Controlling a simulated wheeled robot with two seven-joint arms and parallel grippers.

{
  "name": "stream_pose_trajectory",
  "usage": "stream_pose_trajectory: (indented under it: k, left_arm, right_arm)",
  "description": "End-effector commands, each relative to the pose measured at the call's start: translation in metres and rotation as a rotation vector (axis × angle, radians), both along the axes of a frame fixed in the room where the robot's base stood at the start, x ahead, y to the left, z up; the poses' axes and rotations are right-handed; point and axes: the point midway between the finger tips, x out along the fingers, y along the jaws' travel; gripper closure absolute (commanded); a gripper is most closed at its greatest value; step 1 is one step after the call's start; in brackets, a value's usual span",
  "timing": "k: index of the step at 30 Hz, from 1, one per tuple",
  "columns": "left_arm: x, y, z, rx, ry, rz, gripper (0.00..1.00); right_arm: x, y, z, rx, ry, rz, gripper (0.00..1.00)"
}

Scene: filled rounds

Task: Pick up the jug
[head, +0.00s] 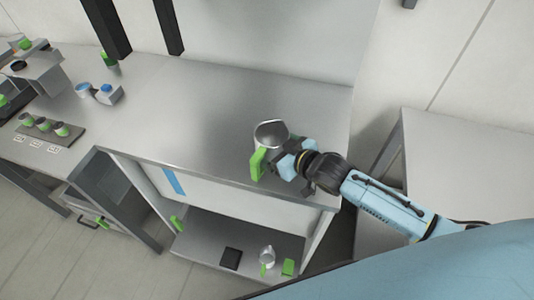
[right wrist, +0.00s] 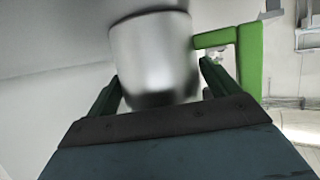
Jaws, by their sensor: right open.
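A metal jug (head: 271,132) with a green handle (head: 257,163) stands upright on the steel counter (head: 215,110), near its front right. My right gripper (head: 284,152) is at the jug's near side, beside the handle. In the right wrist view, the jug's body (right wrist: 153,50) is ahead of and partly between the two open fingers (right wrist: 158,80), and its green handle (right wrist: 250,62) is right of the right finger. I cannot tell whether the fingers touch the jug. My left gripper is not in view.
A second metal jug (head: 267,255) with a green handle stands on the lower shelf (head: 205,240), near a dark block (head: 231,258) and a green item (head: 288,267). Cups (head: 84,89) and a tray with green-and-white items (head: 43,125) are at the left. The counter's middle is clear.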

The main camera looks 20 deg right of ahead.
Motion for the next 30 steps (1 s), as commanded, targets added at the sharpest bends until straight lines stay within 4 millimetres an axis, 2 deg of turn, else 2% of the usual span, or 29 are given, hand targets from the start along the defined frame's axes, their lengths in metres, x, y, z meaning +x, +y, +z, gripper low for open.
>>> stream_pose_trajectory:
  k: [7,16,24,26,30]
  left_arm:
    - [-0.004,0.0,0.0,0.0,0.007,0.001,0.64]
    - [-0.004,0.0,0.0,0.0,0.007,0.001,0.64]
    - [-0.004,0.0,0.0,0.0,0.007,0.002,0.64]
    - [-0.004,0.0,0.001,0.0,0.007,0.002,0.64]
    - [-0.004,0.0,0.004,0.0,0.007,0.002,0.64]
  right_arm:
    - [0.002,0.001,-0.001,-0.001,0.0,0.0,0.13]
    - [0.002,0.001,-0.001,-0.001,0.0,0.0,0.5]
    - [0.002,0.001,0.004,0.0,-0.003,0.0,0.5]
    - [0.002,0.001,0.01,0.001,-0.004,0.0,0.5]
    - [0.003,0.0,0.037,0.0,-0.007,0.001,0.5]
